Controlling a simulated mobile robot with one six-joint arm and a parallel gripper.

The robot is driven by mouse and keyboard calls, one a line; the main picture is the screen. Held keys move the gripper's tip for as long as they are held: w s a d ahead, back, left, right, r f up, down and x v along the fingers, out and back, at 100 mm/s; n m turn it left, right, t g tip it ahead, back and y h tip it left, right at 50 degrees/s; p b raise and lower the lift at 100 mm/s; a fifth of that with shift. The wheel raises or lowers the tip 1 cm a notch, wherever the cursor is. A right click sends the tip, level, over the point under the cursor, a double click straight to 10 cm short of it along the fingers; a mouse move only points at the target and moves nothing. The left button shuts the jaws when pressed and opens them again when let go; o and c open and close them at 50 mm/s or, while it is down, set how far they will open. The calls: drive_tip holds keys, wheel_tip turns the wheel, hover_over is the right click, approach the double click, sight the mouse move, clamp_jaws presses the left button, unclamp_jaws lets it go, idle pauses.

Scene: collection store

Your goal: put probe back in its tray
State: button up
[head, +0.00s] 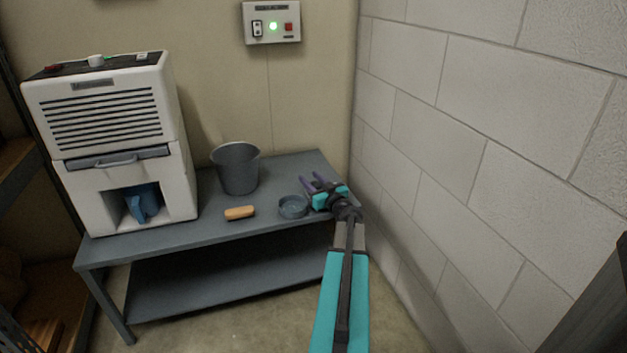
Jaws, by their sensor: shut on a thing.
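My gripper (313,182), with purple fingers and a teal body, is over the right end of the grey bench, close to the wall corner. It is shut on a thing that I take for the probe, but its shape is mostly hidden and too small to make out. A round, shallow blue-grey dish (292,207), which may be the tray, sits on the bench just left of and nearer than the gripper. No other tray shows clearly.
The grey bench (215,228) also bears a dark grey bucket (238,170), an orange-tan block (240,212) and a white dehumidifier-like machine (110,120) with a blue jug (141,203). A block wall (450,130) stands close on the right. A control box (272,22) hangs above.

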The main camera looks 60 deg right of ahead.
drive_tip(key=o, duration=1.2)
drive_tip(key=shift+c, duration=0.2)
drive_tip(key=shift+r+p, duration=0.2)
drive_tip(key=shift+p, duration=0.2)
drive_tip(key=p+v, duration=0.1)
drive_tip(key=v, duration=1.1)
drive_tip(key=shift+p, duration=0.35)
